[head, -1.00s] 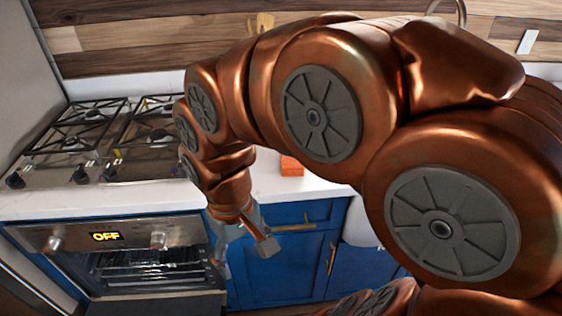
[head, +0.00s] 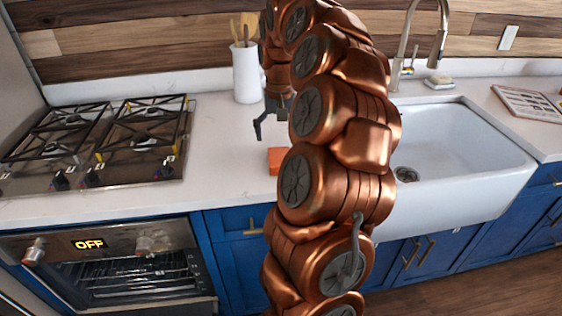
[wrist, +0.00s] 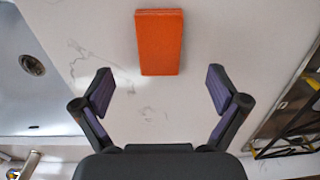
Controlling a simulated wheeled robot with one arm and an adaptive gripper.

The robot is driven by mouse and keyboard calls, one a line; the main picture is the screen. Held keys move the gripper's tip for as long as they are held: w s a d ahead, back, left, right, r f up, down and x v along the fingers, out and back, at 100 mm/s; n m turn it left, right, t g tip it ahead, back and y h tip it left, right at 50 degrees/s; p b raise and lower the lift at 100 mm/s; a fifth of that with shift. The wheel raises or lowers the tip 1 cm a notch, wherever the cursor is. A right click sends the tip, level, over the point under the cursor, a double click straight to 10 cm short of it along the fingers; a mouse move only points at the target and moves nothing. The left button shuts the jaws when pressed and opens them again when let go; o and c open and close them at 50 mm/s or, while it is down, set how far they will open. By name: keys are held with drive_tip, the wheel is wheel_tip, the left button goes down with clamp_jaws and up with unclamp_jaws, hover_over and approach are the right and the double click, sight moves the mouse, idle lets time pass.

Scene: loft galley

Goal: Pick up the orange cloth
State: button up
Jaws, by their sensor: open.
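The orange cloth (wrist: 160,42) is a flat, folded rectangle lying on the white countertop, between the stove and the sink. In the head view the cloth (head: 275,160) shows just left of my arm, which hides part of it. My gripper (wrist: 160,90) is open and empty, its two fingers spread wide. In the wrist view the cloth lies ahead of the fingertips, centred between them and not touching. In the head view my gripper (head: 262,128) hangs above the counter, behind the cloth; one finger shows and the rest is hidden by my arm.
The stove (head: 95,140) with black grates is at the left. The white sink (head: 455,150) with a tall faucet (head: 441,35) is at the right. A white crock (head: 246,75) of wooden utensils stands at the back. The counter around the cloth is clear.

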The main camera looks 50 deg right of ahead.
sight(280, 156)
drive_tip(key=shift+s+d+f, duration=0.1)
drive_tip(key=shift+d+f, duration=0.15)
drive_tip(key=shift+d, duration=0.4)
drive_tip(key=shift+w+a+f+p, duration=0.1)
drive_tip(key=shift+f+p, duration=0.25)
drive_tip(key=shift+f, duration=0.9)
drive_tip(key=shift+w+a+f+p, duration=0.15)
drive_tip(key=shift+f+p, duration=0.25)
drive_tip(key=shift+f, duration=0.9)
drive_tip(key=shift+w+a+f+p, duration=0.1)
drive_tip(key=shift+f+p, duration=0.25)
drive_tip(key=shift+f, duration=0.9)
drive_tip(key=shift+c, duration=0.4)
drive_tip(key=c, duration=1.1)
drive_tip(key=shift+o, duration=0.2)
drive_tip(key=shift+r, duration=0.15)
drive_tip(key=shift+r+b, duration=0.7)
drive_tip(key=shift+r, duration=1)
drive_tip(key=s+a+b, duration=0.1)
drive_tip(key=s+a, duration=0.1)
drive_tip(key=a, duration=0.5)
drive_tip(key=s+a+r+b, duration=0.1)
drive_tip(key=s+a+b, duration=0.1)
drive_tip(key=a, duration=0.6)
drive_tip(key=shift+s+r, duration=0.25)
drive_tip(key=shift+s, duration=0.55)
